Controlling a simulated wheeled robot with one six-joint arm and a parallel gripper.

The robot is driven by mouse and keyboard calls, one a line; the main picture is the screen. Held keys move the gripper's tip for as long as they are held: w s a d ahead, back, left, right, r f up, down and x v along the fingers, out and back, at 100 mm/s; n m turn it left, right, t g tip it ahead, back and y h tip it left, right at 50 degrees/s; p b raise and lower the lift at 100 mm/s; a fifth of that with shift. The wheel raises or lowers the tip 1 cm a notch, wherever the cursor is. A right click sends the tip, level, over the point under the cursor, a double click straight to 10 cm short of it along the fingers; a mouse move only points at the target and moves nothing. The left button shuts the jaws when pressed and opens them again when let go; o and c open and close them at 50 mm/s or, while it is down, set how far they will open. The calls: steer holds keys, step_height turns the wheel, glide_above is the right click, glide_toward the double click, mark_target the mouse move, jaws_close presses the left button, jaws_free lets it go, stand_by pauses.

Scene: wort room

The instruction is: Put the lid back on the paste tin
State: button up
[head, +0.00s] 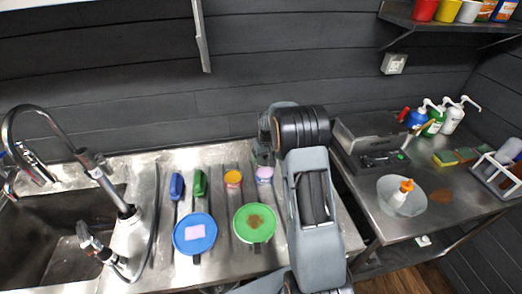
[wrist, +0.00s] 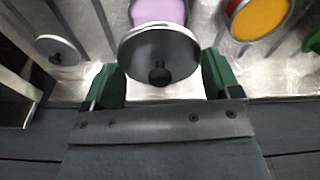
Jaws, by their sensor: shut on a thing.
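My gripper (wrist: 164,78) has its two dark green fingers on either side of a round grey metal lid (wrist: 158,48) with a black knob. It is shut on this lid. Just beyond the lid in the wrist view is an open tin with a pale purple fill (wrist: 158,11), partly covered by the lid. The purple tin also shows in the head view (head: 264,174), close below my gripper (head: 262,156). I cannot tell whether lid and tin touch. An open red tin with an orange-yellow fill (wrist: 262,16) stands beside it. The held lid is hidden in the head view.
Another grey lid-like disc with a black knob (wrist: 60,50) lies to the left in the wrist view. A blue round dish (head: 186,244) and a green one (head: 246,235) stand in front. A sink (head: 50,240) is at left, a grey tray (head: 350,150) at right.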

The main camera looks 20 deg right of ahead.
mark_target(264, 171)
steer(key=shift+f+b, duration=1.9)
steer(key=shift+f, duration=1.25)
steer(key=shift+r, duration=0.1)
steer(key=shift+f+b, duration=0.2)
steer(key=shift+b, duration=0.5)
stand_by(0.5)
steer(key=o, duration=0.7)
steer(key=shift+o, duration=0.2)
steer(key=shift+r, duration=0.1)
